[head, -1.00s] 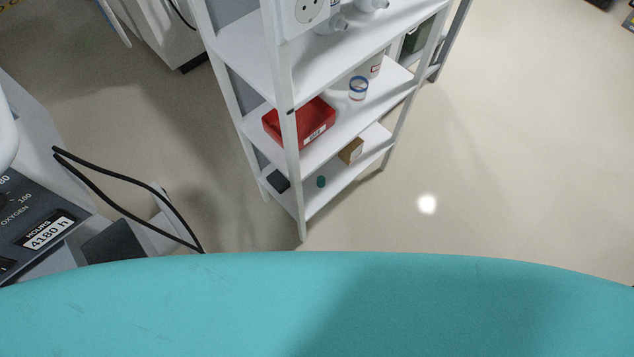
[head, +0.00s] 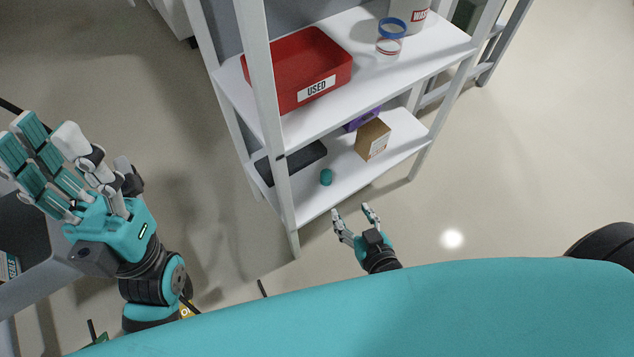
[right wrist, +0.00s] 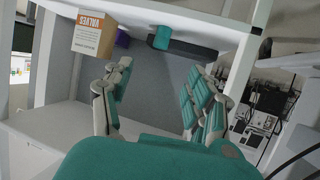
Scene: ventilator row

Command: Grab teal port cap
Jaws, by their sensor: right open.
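In the right wrist view the cap (right wrist: 163,37) appears upside down, beyond the gap between my fingers. My right gripper (head: 354,212) is open and empty, just in front of the bottom shelf and to the right of the cap, apart from it. Its spread fingers (right wrist: 157,85) also show in the right wrist view. My left gripper (head: 45,155) is at the far left, away from the shelf, with its fingers extended and nothing between them.
The dark case (head: 292,160) lies left of the cap; the brown box (head: 373,139) and a purple item (head: 360,120) are to its right. The middle shelf (head: 400,77) overhangs, holding a red bin (head: 297,66). A front post (head: 275,150) stands left. Floor at right is clear.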

